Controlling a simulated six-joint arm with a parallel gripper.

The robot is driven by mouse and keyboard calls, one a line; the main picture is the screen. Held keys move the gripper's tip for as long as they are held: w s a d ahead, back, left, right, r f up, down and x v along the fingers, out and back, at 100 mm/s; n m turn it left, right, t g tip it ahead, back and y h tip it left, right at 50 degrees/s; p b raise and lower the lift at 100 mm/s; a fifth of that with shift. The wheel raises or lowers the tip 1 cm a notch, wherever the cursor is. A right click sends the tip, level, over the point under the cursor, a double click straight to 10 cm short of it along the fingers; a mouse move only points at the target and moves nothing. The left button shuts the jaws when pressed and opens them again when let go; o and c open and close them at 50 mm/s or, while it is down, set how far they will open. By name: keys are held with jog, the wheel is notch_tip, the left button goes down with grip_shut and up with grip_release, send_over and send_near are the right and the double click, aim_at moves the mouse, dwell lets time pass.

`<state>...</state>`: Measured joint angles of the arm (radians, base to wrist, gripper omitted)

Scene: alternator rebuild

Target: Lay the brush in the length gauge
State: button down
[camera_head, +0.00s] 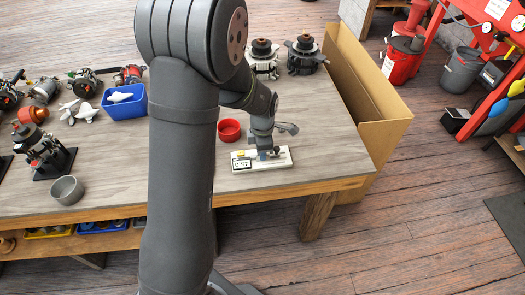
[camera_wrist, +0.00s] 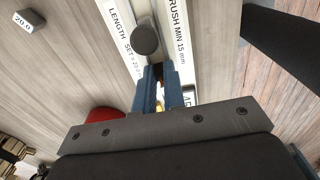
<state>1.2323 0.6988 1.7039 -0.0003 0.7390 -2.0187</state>
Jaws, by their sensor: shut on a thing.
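The length gauge (camera_head: 275,166) is a pale flat base with a display reading about 45.0, at the table's right front. In the wrist view the gauge (camera_wrist: 185,40) shows as white strips lettered "LENGTH SET = 20.0" and "BRUSH MIN 15 mm", with a grey channel between. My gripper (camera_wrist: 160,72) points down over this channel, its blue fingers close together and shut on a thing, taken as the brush. The brush itself is mostly hidden between the fingers. A dark round-ended piece (camera_wrist: 146,39) lies just beyond the fingertips; I cannot tell whether it belongs to the gauge.
A red bowl (camera_head: 229,130) stands left of the gauge. A small block marked 20.0 (camera_wrist: 29,18) lies on the table beside it. A blue bin (camera_head: 125,107), a grey bowl (camera_head: 67,190) and alternator parts stand further left. The table's front edge is close to the gauge.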

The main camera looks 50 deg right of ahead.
dwell(0.3)
jog(key=c, duration=1.4)
grip_release()
jog(key=shift+c, duration=0.2)
jog(key=shift+r, duration=3.95)
jog(key=shift+f, duration=3.75)
